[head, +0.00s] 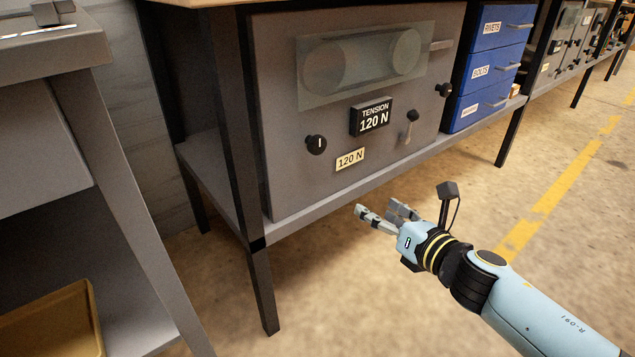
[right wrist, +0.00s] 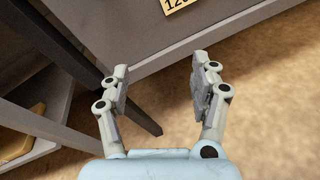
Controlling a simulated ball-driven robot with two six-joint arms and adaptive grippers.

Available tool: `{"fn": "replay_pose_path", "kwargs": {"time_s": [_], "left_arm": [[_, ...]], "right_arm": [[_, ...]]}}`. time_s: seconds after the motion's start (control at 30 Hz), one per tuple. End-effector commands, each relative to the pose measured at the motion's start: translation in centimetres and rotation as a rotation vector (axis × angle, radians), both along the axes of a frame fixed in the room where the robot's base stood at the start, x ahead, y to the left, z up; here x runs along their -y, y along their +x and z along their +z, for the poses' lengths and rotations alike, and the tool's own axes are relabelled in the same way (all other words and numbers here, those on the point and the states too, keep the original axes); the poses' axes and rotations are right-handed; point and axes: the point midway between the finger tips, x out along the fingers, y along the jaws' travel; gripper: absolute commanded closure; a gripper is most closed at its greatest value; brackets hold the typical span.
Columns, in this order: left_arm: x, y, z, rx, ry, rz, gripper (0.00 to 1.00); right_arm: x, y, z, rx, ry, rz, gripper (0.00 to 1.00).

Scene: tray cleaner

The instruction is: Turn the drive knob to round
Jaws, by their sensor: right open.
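A grey machine (head: 290,185) sits on the lower shelf of a bench. Its front has a round black knob (head: 316,144) with a white mark at the left, and a small lever switch (head: 409,127) at the right. A black display (head: 372,117) reads TENSION 120 N. No label reading round or drive is legible on the panel. My right gripper (head: 379,215) is open and empty, below and in front of the panel, apart from it. In the right wrist view its two fingers (right wrist: 161,88) are spread with nothing between them. My left gripper is not in view.
A pale label (head: 350,159) reads 120 N. Another dark knob (head: 444,90) is at the panel's right edge. Blue drawers (head: 487,72) stand right of the machine. The bench leg (head: 262,290) stands left of my gripper. The floor beneath it is clear.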

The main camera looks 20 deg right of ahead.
Motion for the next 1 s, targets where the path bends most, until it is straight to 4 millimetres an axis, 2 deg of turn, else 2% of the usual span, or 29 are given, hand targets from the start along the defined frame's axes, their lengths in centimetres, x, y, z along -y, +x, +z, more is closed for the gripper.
{"fn": "replay_pose_path", "kwargs": {"time_s": [0.03,0.1,0.2,0.3,0.47,0.8,1.0], "left_arm": [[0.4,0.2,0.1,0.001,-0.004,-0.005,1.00],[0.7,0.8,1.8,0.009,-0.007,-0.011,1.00],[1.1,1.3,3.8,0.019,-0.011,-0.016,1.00],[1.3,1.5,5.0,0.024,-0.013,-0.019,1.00],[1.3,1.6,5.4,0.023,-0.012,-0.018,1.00],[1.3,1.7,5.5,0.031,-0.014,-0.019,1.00],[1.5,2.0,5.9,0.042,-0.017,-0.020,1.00]], "right_arm": [[-1.0,1.2,0.7,0.092,-0.173,0.076,0.37],[-2.3,2.3,3.5,0.211,-0.391,0.153,0.37],[-3.5,3.1,6.2,0.329,-0.611,0.215,0.37],[-4.1,3.6,7.7,0.391,-0.724,0.239,0.37],[-4.9,5.3,8.6,0.412,-0.757,0.243,0.37],[-7.1,11.5,8.3,0.407,-0.752,0.243,0.37],[-7.8,13.3,8.2,0.405,-0.752,0.243,0.37]]}}
